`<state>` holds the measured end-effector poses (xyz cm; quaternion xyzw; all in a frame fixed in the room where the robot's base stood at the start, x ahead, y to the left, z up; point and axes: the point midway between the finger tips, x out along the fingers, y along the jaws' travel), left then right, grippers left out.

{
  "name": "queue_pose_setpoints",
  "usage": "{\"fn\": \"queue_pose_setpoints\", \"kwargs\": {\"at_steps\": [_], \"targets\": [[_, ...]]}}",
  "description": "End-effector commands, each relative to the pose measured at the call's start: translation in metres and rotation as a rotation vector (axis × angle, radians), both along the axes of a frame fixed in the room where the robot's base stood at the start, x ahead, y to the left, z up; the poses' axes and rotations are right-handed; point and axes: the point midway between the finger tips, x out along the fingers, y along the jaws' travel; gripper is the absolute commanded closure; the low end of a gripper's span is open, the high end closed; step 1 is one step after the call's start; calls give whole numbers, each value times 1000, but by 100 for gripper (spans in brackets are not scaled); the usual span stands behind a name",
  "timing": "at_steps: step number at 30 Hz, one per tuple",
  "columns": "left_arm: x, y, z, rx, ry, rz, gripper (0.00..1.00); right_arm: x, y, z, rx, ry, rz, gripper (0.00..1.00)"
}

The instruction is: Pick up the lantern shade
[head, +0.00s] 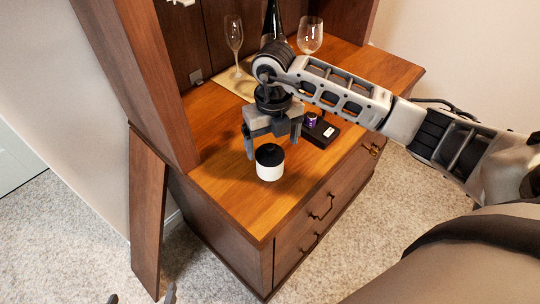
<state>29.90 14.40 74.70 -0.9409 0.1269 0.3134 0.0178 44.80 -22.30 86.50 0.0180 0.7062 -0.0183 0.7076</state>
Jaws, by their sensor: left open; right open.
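A small white cylinder with a black top, which looks like the lantern shade (270,172), stands upright on the wooden counter near its front left part. My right gripper (272,147) reaches in from the right and points down. Its fingers are open and spread just above and behind the shade; I see no grip on it. How far the fingertips are from it in depth is hard to tell. My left gripper (141,297) shows only as two separated fingertips at the bottom edge, low beside the hutch, away from the shade.
On the hutch counter (225,200) a black item with a purple part (318,131) stands right of the shade. Behind are two wine glasses (233,36) (310,38), a dark bottle (271,22) and a yellowish mat (236,84). A wooden panel (147,215) leans at the left. The counter's front left is clear.

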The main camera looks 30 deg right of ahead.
Motion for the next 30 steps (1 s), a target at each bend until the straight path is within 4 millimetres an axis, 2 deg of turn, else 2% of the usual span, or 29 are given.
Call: {"fn": "queue_pose_setpoints", "kwargs": {"at_steps": [6, 9, 17, 22, 30], "targets": [[2, 1, 5, 2, -4, 4, 0, 1, 6, -33, 0, 5, 0, 13], [2, 2, 5, 3, -6, 4, 0, 2, 6, -42, 1, 3, 1, 13], [2, 2, 4, 4, -6, 5, 0, 2, 6, -44, 0, 1, 1, 13], [2, 3, 4, 6, -5, 3, 0, 2, 6, -44, 0, 1, 1, 61], [2, 3, 3, 9, -2, 2, 0, 2, 5, -43, 0, 1, 1, 62]]}}
